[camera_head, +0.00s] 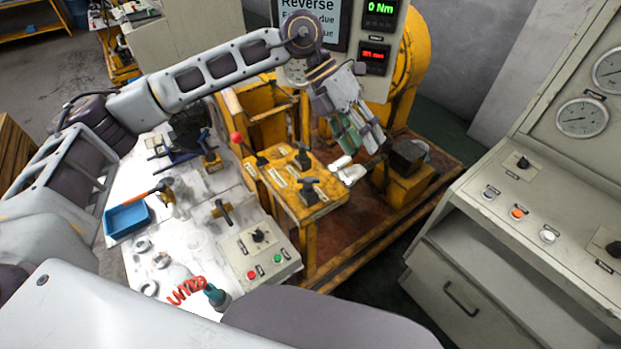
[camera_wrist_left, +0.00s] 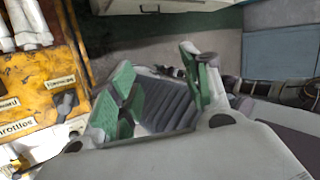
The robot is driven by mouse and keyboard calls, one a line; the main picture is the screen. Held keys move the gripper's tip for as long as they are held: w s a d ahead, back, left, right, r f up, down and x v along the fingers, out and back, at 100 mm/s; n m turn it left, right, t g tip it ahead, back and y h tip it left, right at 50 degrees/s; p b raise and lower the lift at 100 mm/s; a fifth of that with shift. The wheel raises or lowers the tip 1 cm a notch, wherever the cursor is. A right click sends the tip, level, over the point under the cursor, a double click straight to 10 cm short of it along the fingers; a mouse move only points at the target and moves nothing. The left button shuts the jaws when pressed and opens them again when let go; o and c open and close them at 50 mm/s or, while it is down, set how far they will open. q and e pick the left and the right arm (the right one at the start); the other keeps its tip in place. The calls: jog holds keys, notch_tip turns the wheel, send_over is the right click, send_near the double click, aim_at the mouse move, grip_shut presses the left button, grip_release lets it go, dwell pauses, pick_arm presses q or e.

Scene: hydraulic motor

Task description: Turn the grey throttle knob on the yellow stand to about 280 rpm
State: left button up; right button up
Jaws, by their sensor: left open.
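The yellow stand (camera_head: 326,205) is in the middle of the head view, with several dark levers and knobs and white labels on top. A dark knob (camera_head: 308,190) sits near its front; I cannot tell for sure which one is the throttle knob. In the wrist view, a grey knob (camera_wrist_left: 65,104) stands on the yellow top at the left, outside my jaws. My right gripper is not in view.
White pieces (camera_head: 347,170) lie at the stand's right edge, below my left fingers. A display (camera_head: 380,9) reads 0 Nm in green; the red rpm readout (camera_head: 374,55) is too small to read. A white bench (camera_head: 195,235) with a blue tray (camera_head: 128,217) is left; a grey console (camera_head: 535,205) is right.

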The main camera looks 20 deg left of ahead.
pick_arm(q)
jog(key=w+a+f+m+t+y, duration=0.2)
jog(key=a+f+m+y, duration=0.15)
jog(key=a+f, duration=0.2)
jog(key=m+y, duration=0.3)
jog(key=y, duration=0.1)
send_over(308, 179)
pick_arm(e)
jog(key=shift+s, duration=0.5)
pick_arm(q)
jog(key=shift+f, duration=0.1)
jog(key=shift+f+p, duration=1.25)
jog(key=shift+f, duration=5.55)
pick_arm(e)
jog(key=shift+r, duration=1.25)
pick_arm(q)
jog(key=shift+c, duration=0.4)
grip_shut()
